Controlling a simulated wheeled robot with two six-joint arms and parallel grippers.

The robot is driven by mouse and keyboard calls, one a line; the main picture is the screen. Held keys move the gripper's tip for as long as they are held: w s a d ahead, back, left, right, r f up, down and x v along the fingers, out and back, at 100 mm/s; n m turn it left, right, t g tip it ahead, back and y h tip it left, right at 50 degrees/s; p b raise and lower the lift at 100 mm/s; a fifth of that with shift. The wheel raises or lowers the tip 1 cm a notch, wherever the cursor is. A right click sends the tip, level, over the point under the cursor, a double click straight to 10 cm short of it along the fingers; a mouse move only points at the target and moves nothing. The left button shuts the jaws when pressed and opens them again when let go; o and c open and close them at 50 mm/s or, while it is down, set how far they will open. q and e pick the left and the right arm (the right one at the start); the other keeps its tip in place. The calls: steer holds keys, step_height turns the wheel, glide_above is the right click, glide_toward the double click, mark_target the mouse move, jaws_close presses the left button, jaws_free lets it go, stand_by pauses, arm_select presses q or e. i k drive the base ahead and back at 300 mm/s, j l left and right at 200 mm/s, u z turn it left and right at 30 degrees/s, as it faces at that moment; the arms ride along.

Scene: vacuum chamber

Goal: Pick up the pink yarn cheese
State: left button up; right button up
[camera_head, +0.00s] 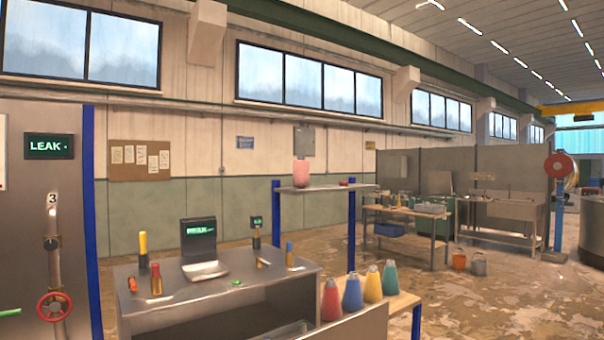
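A pink yarn cheese (301,173) stands upright on a grey shelf (330,189) carried by blue posts, a little right of the middle of the view. Neither of my grippers shows in the view.
In front, a grey bench (190,305) holds a scale (204,265) and several small cylinders. Several coloured cones, one of them red (331,301), stand on a wooden bench at right. Open floor (480,310) lies farther right.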

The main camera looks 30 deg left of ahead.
mark_target(301, 166)
steer(key=i+z, duration=0.25)
steer(key=i, duration=0.75)
steer(key=i+j+z, duration=0.1)
steer(key=i+z, duration=0.2)
steer(key=i, duration=0.75)
steer(key=i+u, duration=0.4)
steer(key=i, duration=0.15)
steer(key=i+u, duration=0.4)
steer(key=i, duration=0.15)
steer(key=i+l+u, duration=0.4)
steer(key=i, duration=0.15)
